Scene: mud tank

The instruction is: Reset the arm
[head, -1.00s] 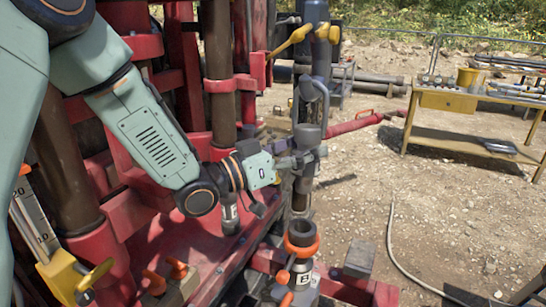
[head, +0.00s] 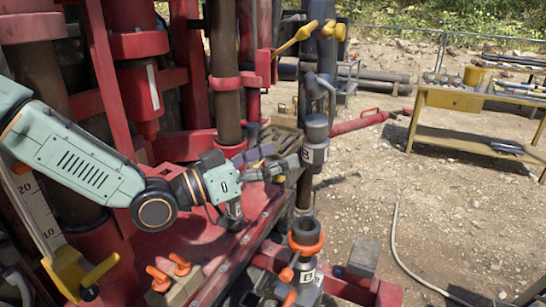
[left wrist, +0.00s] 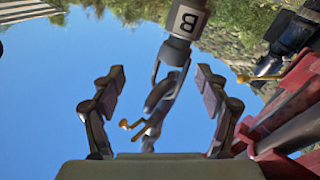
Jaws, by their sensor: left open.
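My left arm comes in from the left in the head view. Its gripper (head: 287,166) is open and empty, its fingers pointing right toward a dark vertical pipe tool (head: 316,130) with a white B label. The tool stands beside the fingertips; I cannot tell from the head view how wide the gap is. In the left wrist view the two fingers (left wrist: 158,88) stand apart, with blue sky between them. The tool's labelled end (left wrist: 186,22) and its handle show beyond them there. My right gripper is not in view.
An orange-ringed socket (head: 304,240) stands below the tool. The red rig (head: 150,90) fills the left, with a yellow-handled gauge (head: 70,270) at front left. A yellow workbench (head: 455,103) stands at back right. Open gravel lies between, with a hose (head: 400,255).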

